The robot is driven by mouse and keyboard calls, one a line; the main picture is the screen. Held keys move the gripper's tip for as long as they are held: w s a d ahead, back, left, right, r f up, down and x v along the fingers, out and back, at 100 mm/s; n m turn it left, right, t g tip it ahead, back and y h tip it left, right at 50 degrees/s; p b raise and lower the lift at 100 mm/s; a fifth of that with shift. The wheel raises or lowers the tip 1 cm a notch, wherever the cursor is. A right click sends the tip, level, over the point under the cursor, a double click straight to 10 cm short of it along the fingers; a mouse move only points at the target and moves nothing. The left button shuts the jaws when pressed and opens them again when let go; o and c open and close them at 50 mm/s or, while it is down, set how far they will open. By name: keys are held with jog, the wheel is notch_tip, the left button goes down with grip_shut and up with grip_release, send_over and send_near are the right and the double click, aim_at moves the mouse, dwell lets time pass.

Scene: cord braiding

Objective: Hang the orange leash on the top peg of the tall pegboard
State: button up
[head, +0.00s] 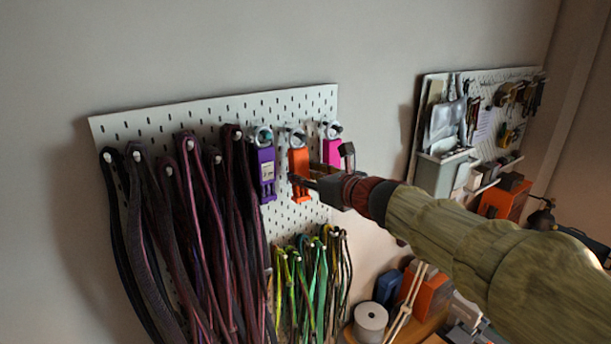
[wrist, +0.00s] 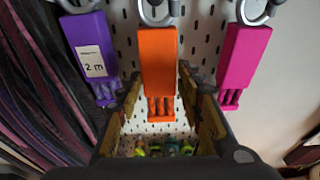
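The orange leash (head: 299,172) is a flat orange block with short strands at its lower end. It hangs from a metal ring on the pegboard (head: 215,112), between a purple one and a magenta one. In the wrist view the orange leash (wrist: 157,58) hangs straight ahead, in the middle. My gripper (head: 320,168) is in front of its lower half. Its two fingers (wrist: 159,84) are apart, one on each side of the orange leash, with gaps visible. The gripper looks open and empty; the exact depth to the leash is hard to tell.
The purple leash (wrist: 88,48) with a "2 m" label and the magenta leash (wrist: 242,60) hang close on either side. Dark cords (head: 185,220) fill the board's left; green and yellow cords (head: 305,275) hang below. A second pegboard (head: 485,120) is at right.

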jog(key=o, duration=0.4)
jog(key=shift+c, duration=0.2)
